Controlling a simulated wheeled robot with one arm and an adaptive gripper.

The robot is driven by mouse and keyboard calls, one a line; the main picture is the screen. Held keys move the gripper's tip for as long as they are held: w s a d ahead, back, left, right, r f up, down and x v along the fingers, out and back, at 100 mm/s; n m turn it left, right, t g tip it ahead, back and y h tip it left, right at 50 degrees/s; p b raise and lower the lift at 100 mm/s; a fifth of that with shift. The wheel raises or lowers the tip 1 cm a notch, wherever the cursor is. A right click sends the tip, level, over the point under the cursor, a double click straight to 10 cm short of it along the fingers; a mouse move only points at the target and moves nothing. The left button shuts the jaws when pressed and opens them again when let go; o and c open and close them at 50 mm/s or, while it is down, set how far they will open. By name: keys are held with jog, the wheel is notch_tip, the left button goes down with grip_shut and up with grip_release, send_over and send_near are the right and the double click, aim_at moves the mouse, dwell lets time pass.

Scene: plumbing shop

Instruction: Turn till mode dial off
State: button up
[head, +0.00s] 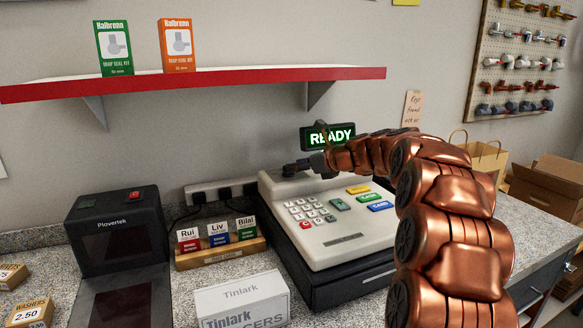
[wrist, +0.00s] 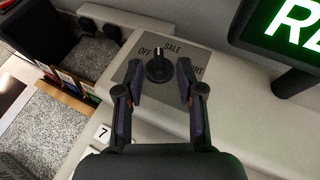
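The till (head: 330,230) is a cream cash register with a dark drawer, standing on the speckled counter. Its green display (head: 328,137) reads READY. The mode dial (wrist: 158,68) is a black knob on a grey plate marked OFF, SALE and a partly covered word ending in RT. The dial's pointer looks turned roughly up, near SALE; OFF is to its left. My gripper (wrist: 160,82) is open, with one finger on each side of the dial and visible gaps to it. In the head view my gripper (head: 298,168) is small and dark at the till's back left, and the dial is hard to make out.
A Plovertek machine (head: 118,235) stands left of the till. A wooden rack (head: 220,253) with name cards and a Tinlark box (head: 242,300) sit close to the till's left. A red shelf (head: 200,82) hangs above. Paper bag (head: 482,155) is at right.

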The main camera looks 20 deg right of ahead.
jog(key=shift+x, duration=1.45)
grip_shut()
